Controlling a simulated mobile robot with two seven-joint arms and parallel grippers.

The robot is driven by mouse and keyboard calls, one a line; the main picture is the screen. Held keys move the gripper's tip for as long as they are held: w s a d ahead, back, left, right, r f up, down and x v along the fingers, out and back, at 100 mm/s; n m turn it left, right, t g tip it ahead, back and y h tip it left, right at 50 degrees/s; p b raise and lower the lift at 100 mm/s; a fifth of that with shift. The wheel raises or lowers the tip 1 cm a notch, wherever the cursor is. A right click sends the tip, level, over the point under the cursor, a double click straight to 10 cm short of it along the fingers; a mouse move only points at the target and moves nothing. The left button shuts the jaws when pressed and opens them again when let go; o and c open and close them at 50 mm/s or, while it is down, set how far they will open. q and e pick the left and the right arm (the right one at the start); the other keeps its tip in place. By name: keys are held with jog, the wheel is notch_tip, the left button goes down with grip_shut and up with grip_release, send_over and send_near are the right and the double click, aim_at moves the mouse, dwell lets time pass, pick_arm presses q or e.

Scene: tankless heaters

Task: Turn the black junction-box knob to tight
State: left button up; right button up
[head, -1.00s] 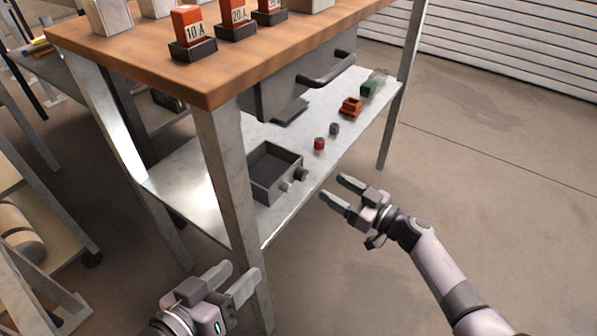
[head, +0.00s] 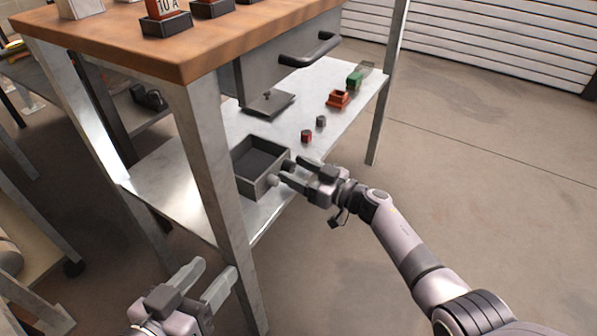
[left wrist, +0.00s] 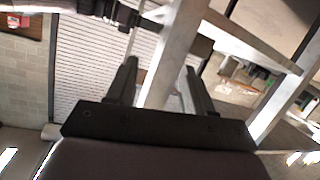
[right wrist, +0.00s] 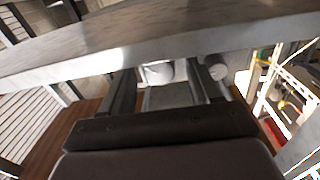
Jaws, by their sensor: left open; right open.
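The grey open junction box (head: 245,184) sits on the metal lower shelf. The black knob (head: 289,165) is on its side facing my right gripper, with a light grey fitting (head: 273,180) beside it. My right gripper (head: 292,171) is open, its fingertips close to the knob and the fitting; whether they touch the knob I cannot tell. In the right wrist view, two pale round shapes (right wrist: 157,72) show near the fingers, and I cannot tell which part each is. My left gripper (head: 216,271) is open and empty, low in front of the table leg.
The metal shelf (head: 160,185) lies under a wooden tabletop (head: 120,45). A table leg (head: 213,170) stands left of the box. A red cap (head: 306,136), a grey cap (head: 321,121) and an orange block (head: 338,98) lie further back. Floor at the right is clear.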

jog(key=c, duration=1)
jog(key=shift+r+m+p, duration=0.2)
jog(key=shift+m+p, duration=0.1)
jog(key=shift+p, duration=0.15)
jog(key=shift+c, duration=0.2)
jog(key=shift+m+p, duration=0.3)
jog(key=shift+p, duration=0.15)
jog(key=shift+m+p, duration=0.45)
jog(key=shift+m, duration=0.15)
pick_arm(q)
jog(key=shift+w+d+n+g+h, duration=0.2)
jog(key=shift+d+n+g+h, duration=0.2)
jog(key=shift+d+g, duration=0.35)
pick_arm(e)
jog(key=shift+f+m, duration=0.2)
jog(key=shift+m, duration=0.1)
pick_arm(q)
jog(key=shift+d, duration=0.1)
pick_arm(e)
jog(key=o, duration=1)
jog(key=shift+o, duration=0.2)
pick_arm(q)
jog(key=shift+r, duration=0.1)
